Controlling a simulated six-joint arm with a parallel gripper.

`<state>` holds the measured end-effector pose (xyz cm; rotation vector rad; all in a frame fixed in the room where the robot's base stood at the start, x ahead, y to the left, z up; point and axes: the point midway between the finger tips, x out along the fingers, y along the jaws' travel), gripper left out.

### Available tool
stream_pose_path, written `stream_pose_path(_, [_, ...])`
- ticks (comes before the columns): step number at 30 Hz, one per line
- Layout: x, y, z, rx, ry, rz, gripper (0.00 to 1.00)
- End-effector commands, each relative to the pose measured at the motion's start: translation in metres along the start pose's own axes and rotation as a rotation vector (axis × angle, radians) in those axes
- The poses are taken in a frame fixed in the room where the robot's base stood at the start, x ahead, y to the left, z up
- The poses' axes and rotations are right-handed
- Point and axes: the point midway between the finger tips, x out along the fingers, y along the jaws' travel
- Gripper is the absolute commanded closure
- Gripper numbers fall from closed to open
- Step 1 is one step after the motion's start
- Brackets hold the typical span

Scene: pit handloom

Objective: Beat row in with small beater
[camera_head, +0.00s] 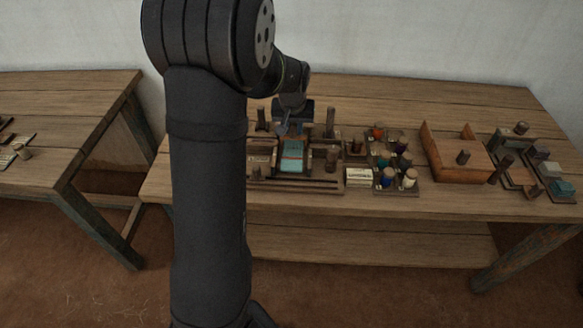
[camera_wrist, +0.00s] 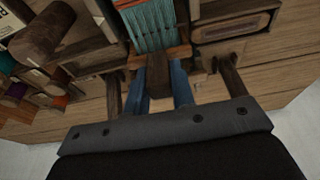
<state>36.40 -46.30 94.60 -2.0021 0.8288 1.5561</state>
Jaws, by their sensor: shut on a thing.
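My gripper (camera_head: 290,128) is over the back part of the small loom (camera_head: 318,184) on the table. In the wrist view my gripper (camera_wrist: 158,72) is shut on the brown wooden handle of the small beater (camera_wrist: 157,77), with one blue finger on each side. The beater's head lies across the near end of the teal cloth and warp (camera_wrist: 152,25); whether it touches the row cannot be told. The teal cloth (camera_head: 292,161) also shows in the head view. My gripper partly hides the beater there.
Wooden posts stand on both sides of my gripper, one of them the right post (camera_head: 330,122). Right of the loom are a pale labelled box (camera_head: 359,177), a tray of coloured spools (camera_head: 401,190) and an open wooden box (camera_head: 457,174). The table behind is mostly clear.

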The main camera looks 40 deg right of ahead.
Motion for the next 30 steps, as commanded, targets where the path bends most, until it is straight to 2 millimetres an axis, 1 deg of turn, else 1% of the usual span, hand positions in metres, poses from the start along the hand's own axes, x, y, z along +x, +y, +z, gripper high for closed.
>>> stream_pose_path(21, [-0.013,0.000,0.048,0.000,0.001,0.000,0.92])
stream_pose_path(25, [-0.014,0.000,0.054,0.000,-0.001,0.000,0.92])
stream_pose_path(30, [-0.013,0.000,0.055,0.000,-0.003,0.000,0.92])
